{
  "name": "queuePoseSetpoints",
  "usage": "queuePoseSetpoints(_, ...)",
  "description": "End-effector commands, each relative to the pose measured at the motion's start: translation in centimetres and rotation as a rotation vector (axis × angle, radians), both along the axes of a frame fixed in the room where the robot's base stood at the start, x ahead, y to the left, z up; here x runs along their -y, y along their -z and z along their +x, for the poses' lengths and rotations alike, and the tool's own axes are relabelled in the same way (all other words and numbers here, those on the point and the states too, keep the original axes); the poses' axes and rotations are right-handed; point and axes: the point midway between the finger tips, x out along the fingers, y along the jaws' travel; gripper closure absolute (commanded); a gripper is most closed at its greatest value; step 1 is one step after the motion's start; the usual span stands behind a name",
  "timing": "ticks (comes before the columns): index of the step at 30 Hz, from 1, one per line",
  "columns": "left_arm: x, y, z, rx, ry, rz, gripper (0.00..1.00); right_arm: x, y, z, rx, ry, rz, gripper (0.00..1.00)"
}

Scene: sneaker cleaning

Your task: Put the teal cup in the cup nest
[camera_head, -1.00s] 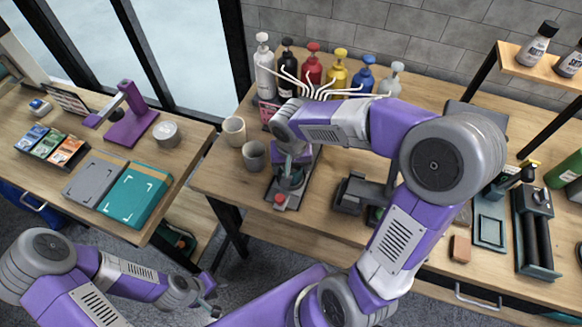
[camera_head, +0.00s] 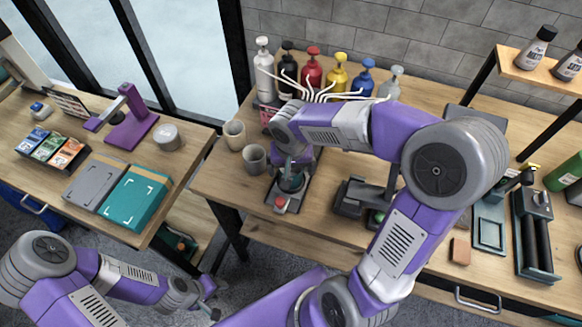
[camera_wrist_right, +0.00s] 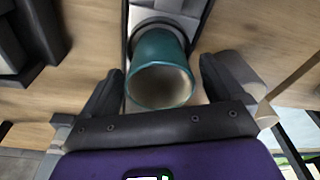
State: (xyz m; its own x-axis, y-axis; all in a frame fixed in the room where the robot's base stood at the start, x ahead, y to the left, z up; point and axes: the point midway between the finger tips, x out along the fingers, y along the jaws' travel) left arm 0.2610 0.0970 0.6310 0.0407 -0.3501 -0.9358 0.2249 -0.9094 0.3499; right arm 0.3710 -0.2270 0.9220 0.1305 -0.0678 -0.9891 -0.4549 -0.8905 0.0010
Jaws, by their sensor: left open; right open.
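The teal cup (camera_head: 291,184) sits on the dark dispenser-like stand with a red button (camera_head: 280,204), on the middle table. In the right wrist view the teal cup (camera_wrist_right: 160,72) shows its open mouth and pale inside. My right gripper (camera_wrist_right: 160,80) is open, with one finger on each side of the cup and small gaps visible. In the head view my right gripper (camera_head: 292,168) is at the stand, partly hidden by its own wrist. My left gripper (camera_head: 211,299) is open and empty, low in front of the tables. I cannot tell which thing is the cup nest.
Several pump bottles (camera_head: 337,80) line the back. A dark grey device (camera_head: 358,196) stands to the right. A side table (camera_head: 190,150) holds boxes and a purple stand.

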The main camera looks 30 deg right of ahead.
Motion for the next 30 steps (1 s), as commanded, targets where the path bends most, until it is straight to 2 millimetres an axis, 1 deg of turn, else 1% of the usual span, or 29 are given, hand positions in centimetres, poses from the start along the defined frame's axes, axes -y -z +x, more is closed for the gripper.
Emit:
queuePoseSetpoints(1, 0.0, -0.6, 0.0, 0.0, 0.0, 0.0, 0.57, -0.1, -1.4, 0.0, 0.007, 0.0, 0.0, 0.05)
queuePoseSetpoints(9, 0.0, -2.6, 0.0, 0.0, 0.0, 0.0, 0.57, -0.5, -7.3, -0.8, 0.007, -0.002, 0.001, 0.05)
queuePoseSetpoints(12, 0.0, -3.0, 0.0, 0.0, 0.0, 0.0, 0.57, -0.6, -9.0, -1.1, 0.006, -0.001, 0.0, 0.05)
queuePoseSetpoints(15, 0.0, -3.4, 0.0, 0.0, 0.0, 0.0, 0.57, -0.7, -10.2, -1.3, 0.005, -0.001, 0.001, 0.05)
queuePoseSetpoints(20, 0.0, -3.5, 0.0, 0.0, 0.0, 0.0, 0.57, -0.8, -11.1, -1.4, 0.003, -0.001, 0.001, 0.05)
queuePoseSetpoints(30, 0.0, -3.5, 0.0, 0.0, 0.0, 0.0, 0.57, -0.8, -11.1, -1.5, 0.001, -0.001, 0.0, 0.05)
